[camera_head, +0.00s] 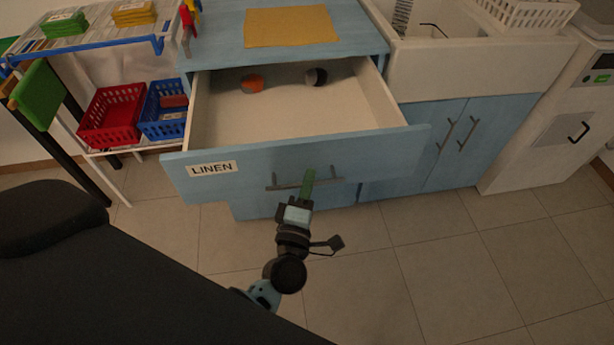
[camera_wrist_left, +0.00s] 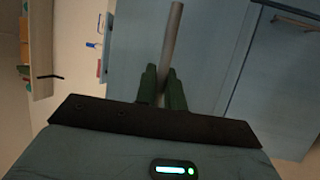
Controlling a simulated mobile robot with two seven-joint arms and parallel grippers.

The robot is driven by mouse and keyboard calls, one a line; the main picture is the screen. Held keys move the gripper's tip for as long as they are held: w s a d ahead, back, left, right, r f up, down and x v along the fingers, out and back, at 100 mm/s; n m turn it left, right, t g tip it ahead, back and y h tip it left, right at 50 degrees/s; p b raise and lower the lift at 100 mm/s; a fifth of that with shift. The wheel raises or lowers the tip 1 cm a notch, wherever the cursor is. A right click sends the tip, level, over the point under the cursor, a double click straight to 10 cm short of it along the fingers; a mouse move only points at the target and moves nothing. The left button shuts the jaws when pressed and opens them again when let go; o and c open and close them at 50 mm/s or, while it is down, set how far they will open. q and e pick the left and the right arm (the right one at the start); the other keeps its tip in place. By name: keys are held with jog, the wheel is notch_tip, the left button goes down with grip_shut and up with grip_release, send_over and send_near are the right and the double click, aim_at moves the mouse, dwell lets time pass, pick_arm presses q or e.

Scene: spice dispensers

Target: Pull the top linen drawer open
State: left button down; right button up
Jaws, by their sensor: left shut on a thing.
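The linen drawer (camera_head: 345,148) is the top drawer of a light blue cabinet and stands well out from it. Its front carries a white LINEN label (camera_head: 213,168). An orange ball-like thing (camera_head: 252,83) and a dark and grey one (camera_head: 316,77) lie at the back of its pale inside. My left gripper (camera_head: 307,183) is at the drawer front, with its green fingers shut on the bar handle (camera_head: 330,181). In the left wrist view the handle (camera_wrist_left: 172,45) runs between the two fingers (camera_wrist_left: 161,85). My right gripper is out of view.
A yellow mat (camera_head: 290,26) lies on the cabinet top. A rack with a red basket (camera_head: 112,115) and a blue basket (camera_head: 162,112) stands at the left. A sink unit (camera_head: 470,60) stands at the right. The tiled floor (camera_head: 430,265) before the cabinet is clear.

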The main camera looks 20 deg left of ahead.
pick_arm(q)
jog(key=shift+s+d, duration=0.35)
jog(key=shift+s, duration=0.05)
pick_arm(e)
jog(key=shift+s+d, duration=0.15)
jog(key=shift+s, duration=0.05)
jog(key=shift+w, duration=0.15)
pick_arm(q)
jog(key=c, duration=1.5)
grip_release()
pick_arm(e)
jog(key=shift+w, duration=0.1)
